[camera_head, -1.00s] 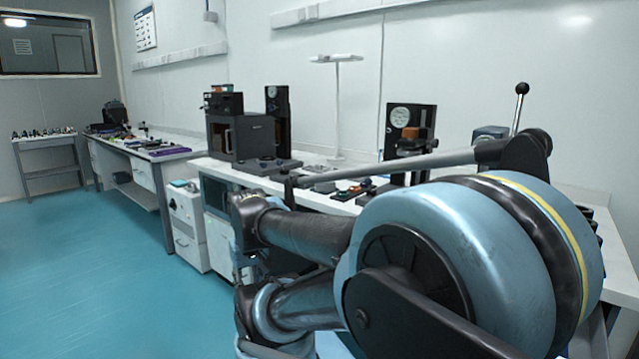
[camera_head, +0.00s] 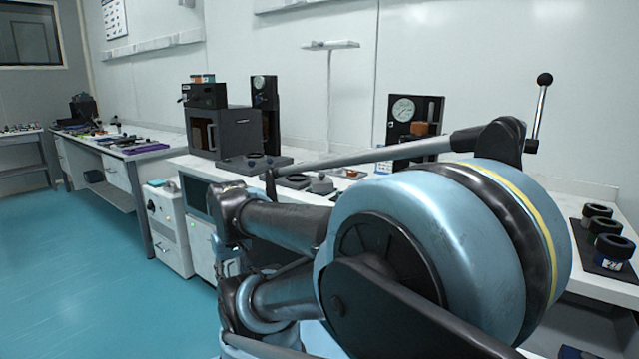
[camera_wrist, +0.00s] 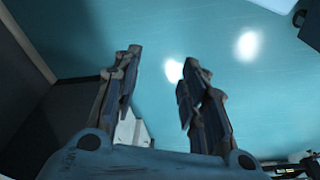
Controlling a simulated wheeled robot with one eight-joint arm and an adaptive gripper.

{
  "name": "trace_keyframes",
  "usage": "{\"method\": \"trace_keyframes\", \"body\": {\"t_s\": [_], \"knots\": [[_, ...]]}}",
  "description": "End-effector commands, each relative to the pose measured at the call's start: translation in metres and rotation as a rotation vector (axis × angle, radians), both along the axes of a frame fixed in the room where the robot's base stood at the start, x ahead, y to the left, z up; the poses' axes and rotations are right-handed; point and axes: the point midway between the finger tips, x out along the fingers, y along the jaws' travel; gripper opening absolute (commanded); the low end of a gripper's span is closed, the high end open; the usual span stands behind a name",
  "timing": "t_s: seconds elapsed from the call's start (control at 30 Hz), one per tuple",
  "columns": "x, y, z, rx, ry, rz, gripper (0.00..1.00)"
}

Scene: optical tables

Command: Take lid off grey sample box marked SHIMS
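My gripper (camera_wrist: 157,85) shows in the wrist view with its two fingers apart and nothing between them. Blue-green floor lies behind the fingers. In the head view my own arm fills the lower middle and right, and it hides much of the near bench. I cannot make out a grey sample box marked SHIMS or its lid in either view.
A white bench (camera_head: 205,168) runs along the wall with a dark cabinet-like instrument (camera_head: 222,132) and a gauge unit (camera_head: 412,118). A dark mat (camera_head: 583,238) with several dark round pieces lies at the right. A farther bench (camera_head: 125,150) stands left. The floor (camera_head: 90,270) at left is clear.

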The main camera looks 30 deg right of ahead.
Motion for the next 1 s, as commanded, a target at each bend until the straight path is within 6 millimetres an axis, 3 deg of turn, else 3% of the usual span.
{"method": "trace_keyframes", "body": {"t_s": [0.03, 0.17, 0.2, 0.37, 0.57, 0.77, 1.0], "knots": [[-0.006, -0.001, 0.006, 0.001, -0.009, -0.008, 0.58], [0.005, -0.006, 0.025, 0.008, -0.003, -0.076, 0.88], [0.011, -0.009, 0.035, 0.013, 0.000, -0.112, 0.90], [0.047, -0.030, 0.087, 0.035, 0.019, -0.320, 0.90], [0.096, -0.070, 0.152, 0.066, 0.042, -0.611, 0.90], [0.143, -0.122, 0.208, 0.095, 0.062, -0.903, 0.90], [0.190, -0.200, 0.263, 0.127, 0.082, -1.252, 0.90]]}}
